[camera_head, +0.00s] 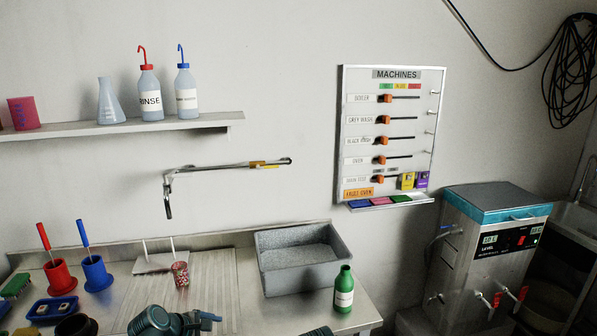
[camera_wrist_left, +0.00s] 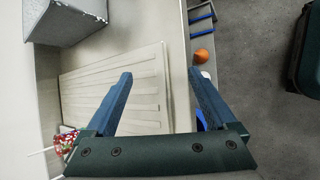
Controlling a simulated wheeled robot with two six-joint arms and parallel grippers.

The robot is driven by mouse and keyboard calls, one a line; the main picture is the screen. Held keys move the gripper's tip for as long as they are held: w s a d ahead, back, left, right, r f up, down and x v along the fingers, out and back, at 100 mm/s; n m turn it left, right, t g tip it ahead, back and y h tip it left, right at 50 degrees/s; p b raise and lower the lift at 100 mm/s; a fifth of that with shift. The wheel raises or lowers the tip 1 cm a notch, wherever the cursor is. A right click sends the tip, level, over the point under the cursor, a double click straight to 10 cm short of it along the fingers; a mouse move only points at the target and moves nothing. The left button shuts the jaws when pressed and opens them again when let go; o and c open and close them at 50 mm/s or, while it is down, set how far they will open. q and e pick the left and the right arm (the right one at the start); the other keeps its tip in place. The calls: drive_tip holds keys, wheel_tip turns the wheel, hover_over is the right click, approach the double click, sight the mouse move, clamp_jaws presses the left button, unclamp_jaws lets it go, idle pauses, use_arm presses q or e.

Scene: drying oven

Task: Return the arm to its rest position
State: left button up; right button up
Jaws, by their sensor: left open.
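My left arm comes in at the bottom of the head view, with its teal wrist and left gripper (camera_head: 207,318) low over the front of the ribbed metal drainboard (camera_head: 222,285). In the left wrist view the two blue fingers of the left gripper (camera_wrist_left: 160,78) are spread wide apart. Nothing is between them but the ribbed drainboard (camera_wrist_left: 140,72) below. The gripper is empty.
A patterned cup (camera_head: 180,275) stands on the drainboard, left of a grey basin (camera_head: 300,280). A green bottle (camera_head: 344,290) stands at the basin's front right. Red (camera_head: 57,276) and blue (camera_head: 97,274) holders stand left. An orange ball (camera_wrist_left: 203,56) shows in the wrist view.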

use_arm(q)
drive_tip(key=s+d+r+m+g+y+p, duration=0.1)
drive_tip(key=s+d+m+g+y+p, duration=0.5)
drive_tip(key=s+d+m, duration=1)
drive_tip(key=shift+s+r+m+g, duration=0.25)
drive_tip(key=shift+m+g, duration=0.35)
drive_tip(key=shift+m, duration=2.8)
drive_tip(key=shift+w, duration=0.1)
